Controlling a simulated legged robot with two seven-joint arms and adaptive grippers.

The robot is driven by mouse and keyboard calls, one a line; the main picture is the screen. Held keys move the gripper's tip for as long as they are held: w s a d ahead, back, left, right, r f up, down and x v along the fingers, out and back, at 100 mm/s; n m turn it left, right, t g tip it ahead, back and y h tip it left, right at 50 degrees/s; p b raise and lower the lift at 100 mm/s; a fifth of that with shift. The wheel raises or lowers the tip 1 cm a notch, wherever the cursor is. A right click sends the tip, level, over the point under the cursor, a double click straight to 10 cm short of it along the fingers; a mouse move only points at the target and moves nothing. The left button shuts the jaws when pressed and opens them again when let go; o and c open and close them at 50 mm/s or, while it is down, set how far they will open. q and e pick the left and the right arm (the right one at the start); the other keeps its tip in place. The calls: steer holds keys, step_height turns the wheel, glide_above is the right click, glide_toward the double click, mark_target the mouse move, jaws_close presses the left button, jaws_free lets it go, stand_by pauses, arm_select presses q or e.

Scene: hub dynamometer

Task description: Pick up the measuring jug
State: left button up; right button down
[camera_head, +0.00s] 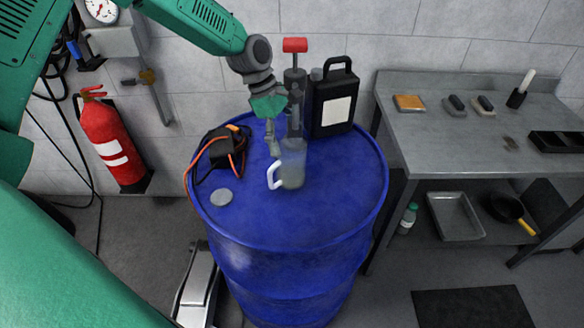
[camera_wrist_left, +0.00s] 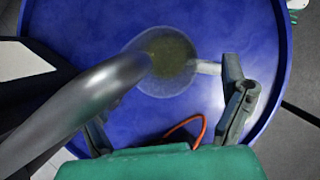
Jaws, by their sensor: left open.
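The measuring jug (camera_head: 292,168) is clear with a white handle and stands upright on the blue drum (camera_head: 330,205). The handle points to the left. In the left wrist view I look down into the jug (camera_wrist_left: 165,72), which seems to hold some yellowish liquid. My left gripper (camera_head: 272,140) is open and empty, just behind and above the handle side of the jug. In the wrist view one finger is close to the handle's end; I cannot tell if they touch. The other finger is partly hidden by a grey curved pipe (camera_wrist_left: 70,110). My right gripper is not in view.
A hand pump with a red handle (camera_head: 295,45) and a black canister (camera_head: 335,105) stand close behind the jug. A black device with an orange cable (camera_head: 220,150) and a grey disc (camera_head: 221,197) lie left on the drum. The drum's front right top is clear.

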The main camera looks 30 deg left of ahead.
mark_target(292, 158)
arm_select(q)
steer(key=shift+w+a+f, duration=0.1)
steer(key=shift+a+f, duration=0.1)
steer(key=shift+f, duration=0.95)
steer(key=x, duration=0.2)
steer(key=d+p+x, duration=0.1)
steer(key=x, duration=0.1)
steer(key=shift+d+f, duration=0.2)
steer(key=shift+a, duration=0.2)
steer(key=c, duration=0.8)
steer(key=shift+a, duration=0.2)
steer(key=shift+c, duration=0.8)
steer(key=shift+s+d, duration=0.1)
steer(key=shift+s, duration=0.1)
